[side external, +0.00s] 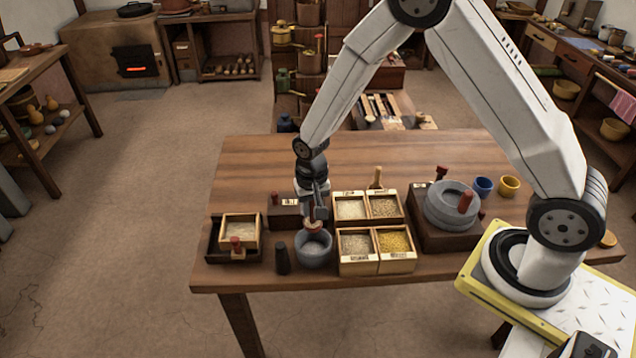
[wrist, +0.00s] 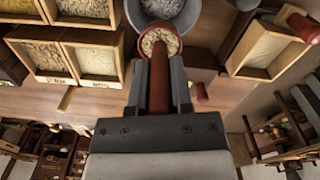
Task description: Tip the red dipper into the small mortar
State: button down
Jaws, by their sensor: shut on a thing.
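My gripper (side external: 316,206) is shut on the handle of the red dipper (side external: 313,227) above the table's front part. In the wrist view, my gripper (wrist: 159,95) has the red handle between its two fingers, and the dipper's bowl (wrist: 175,42) holds pale grain. The small mortar (side external: 314,258) is a grey stone bowl on the table. The dipper is over its mouth; whether they touch is unclear. In the wrist view, the mortar (wrist: 131,12) shows behind the dipper at the top edge, and much of its inside is hidden.
Several wooden boxes of grain (side external: 358,268) stand right of the mortar. A dark pestle (side external: 282,258) stands close on its left. Further left is a dark tray (side external: 214,246) with a grain box. A grey quern (side external: 440,214), a blue cup (side external: 482,187) and a yellow cup (side external: 509,186) stand right. The table's back is clear.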

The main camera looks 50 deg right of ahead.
aim_at(313, 231)
jog(key=shift+s+a+f+t+h, duration=0.25)
jog(key=shift+f+t+h, duration=0.05)
jog(key=shift+t+h, duration=0.2)
jog(key=shift+s+a+f+t+h, duration=0.2)
jog(key=shift+f+t+h, duration=0.05)
jog(key=shift+t+h, duration=0.25)
jog(key=shift+s+a+f+t+h, duration=0.35)
jog(key=shift+f+t+h, duration=0.2)
jog(key=shift+t+h, duration=0.15)
dwell(0.5)
jog(key=shift+s+a+f+h, duration=0.15)
jog(key=shift+f+h, duration=0.1)
jog(key=shift+h, duration=0.05)
jog(key=shift+s+a+f+t+h, duration=0.25)
jog(key=shift+t+h, duration=0.35)
jog(key=shift+t, duration=0.1)
jog(key=shift+s+a+f+t+h, duration=0.2)
jog(key=shift+a+f+t+h, duration=0.05)
jog(key=shift+t+h, duration=0.4)
jog(key=shift+s+a+f+t+h, duration=0.25)
jog(key=shift+t+h, duration=0.3)
jog(key=shift+t, duration=0.2)
dwell(0.6)
jog(key=shift+w+d+r+g+y, duration=0.4)
jog(key=shift+g+y, duration=0.45)
jog(key=shift+w+d+r+g+y, duration=0.4)
jog(key=shift+g+y, duration=0.45)
jog(key=shift+w+d+r+g+y, duration=0.25)
jog(key=shift+r+g+y, duration=0.1)
jog(key=shift+g+y, duration=0.2)
